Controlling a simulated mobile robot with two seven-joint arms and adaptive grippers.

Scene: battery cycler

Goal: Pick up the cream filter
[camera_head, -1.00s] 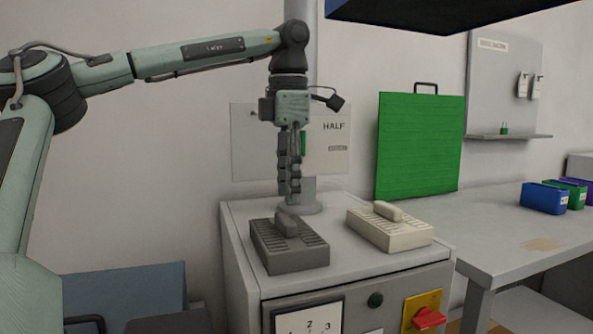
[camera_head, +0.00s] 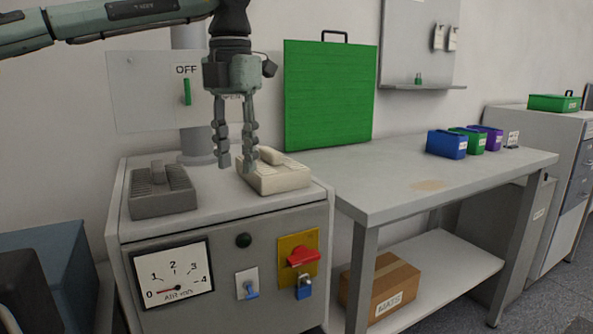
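The cream filter (camera_head: 281,180) lies on top of the grey cabinet, toward its right side. It is a ribbed block with a raised handle on top. My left gripper (camera_head: 237,164) points down just left of the filter's handle and in front of part of the filter. Its two fingers are apart with nothing between them. I cannot tell whether a finger touches the filter. My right gripper is out of view.
A dark grey filter (camera_head: 162,194) lies left of the cream one on the cabinet (camera_head: 222,220). A pole stands behind. The cabinet front has a gauge (camera_head: 173,278) and a red switch (camera_head: 303,256). A workbench (camera_head: 395,190) with a green panel (camera_head: 328,95) stands right.

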